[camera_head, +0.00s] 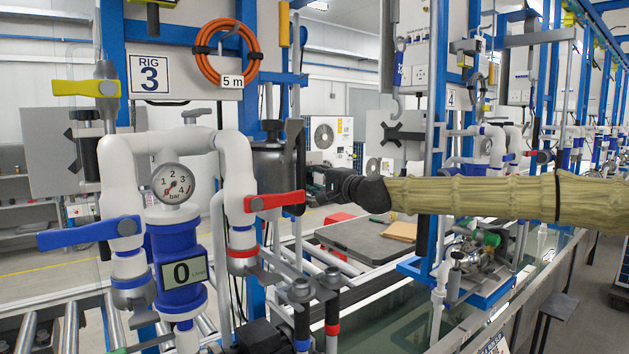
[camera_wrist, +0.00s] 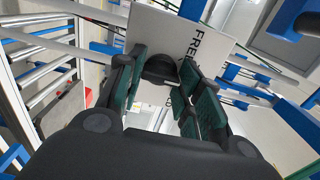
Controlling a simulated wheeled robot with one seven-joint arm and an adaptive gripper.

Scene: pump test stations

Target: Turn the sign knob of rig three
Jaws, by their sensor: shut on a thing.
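The white sign plate (camera_wrist: 185,35) of the rig shows the letters "FRE" in the wrist view, tilted; the rest of the word is cut off or covered. A black knob (camera_wrist: 160,68) sits at the plate's lower edge. My gripper (camera_wrist: 163,82) has its green-padded fingers on both sides of this knob and is shut on it. In the head view my gripper (camera_head: 318,182) reaches in from the right, at the right side of rig three, marked by its "RIG 3" plate (camera_head: 149,76). The knob cannot be made out there.
Close by on rig three are a red valve lever (camera_head: 275,201), a blue lever (camera_head: 90,232), a yellow lever (camera_head: 86,88), a pressure gauge (camera_head: 173,184) and an orange hose coil (camera_head: 226,50). A dark tray (camera_head: 350,241) lies below my arm.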

